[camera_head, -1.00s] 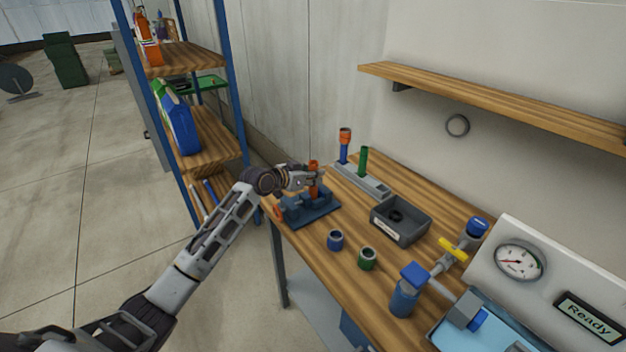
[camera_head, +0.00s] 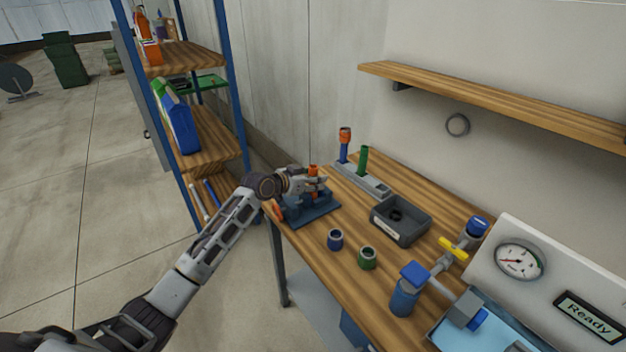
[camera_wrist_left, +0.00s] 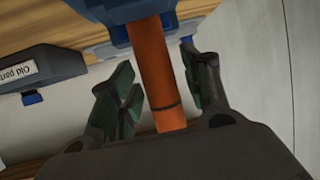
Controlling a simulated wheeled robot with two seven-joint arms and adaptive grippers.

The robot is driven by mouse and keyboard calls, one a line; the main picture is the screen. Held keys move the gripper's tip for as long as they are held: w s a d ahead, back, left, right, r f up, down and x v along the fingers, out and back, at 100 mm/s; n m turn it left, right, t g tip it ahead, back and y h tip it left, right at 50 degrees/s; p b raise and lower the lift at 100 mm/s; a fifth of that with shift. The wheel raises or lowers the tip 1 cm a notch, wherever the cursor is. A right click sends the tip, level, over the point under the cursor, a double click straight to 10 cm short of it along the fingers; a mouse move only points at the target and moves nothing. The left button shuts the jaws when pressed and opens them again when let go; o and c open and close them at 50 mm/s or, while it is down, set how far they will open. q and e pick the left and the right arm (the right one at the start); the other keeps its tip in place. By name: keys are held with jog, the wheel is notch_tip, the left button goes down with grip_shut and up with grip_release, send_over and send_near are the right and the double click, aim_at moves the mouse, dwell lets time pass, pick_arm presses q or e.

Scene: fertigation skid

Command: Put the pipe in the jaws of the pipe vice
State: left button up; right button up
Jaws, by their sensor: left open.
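The orange pipe (camera_head: 313,170) stands upright at the blue pipe vice (camera_head: 318,212) on the far left corner of the bench. In the left wrist view the pipe (camera_wrist_left: 153,60) runs into the blue vice body (camera_wrist_left: 117,10). The vice jaws' grip on it cannot be made out. My left gripper (camera_head: 316,182) is at the pipe, above the vice. In the wrist view its fingers (camera_wrist_left: 162,85) are open on both sides of the pipe, with gaps visible. The gripper partly hides the pipe in the head view. My right gripper is not in view.
A grey rack (camera_head: 362,181) holds a blue pipe with an orange top and a green pipe. Blue-framed shelving (camera_head: 236,90) stands left of the bench.

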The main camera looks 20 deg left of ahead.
pick_arm(q)
jog(key=v, duration=1.2)
dwell(0.6)
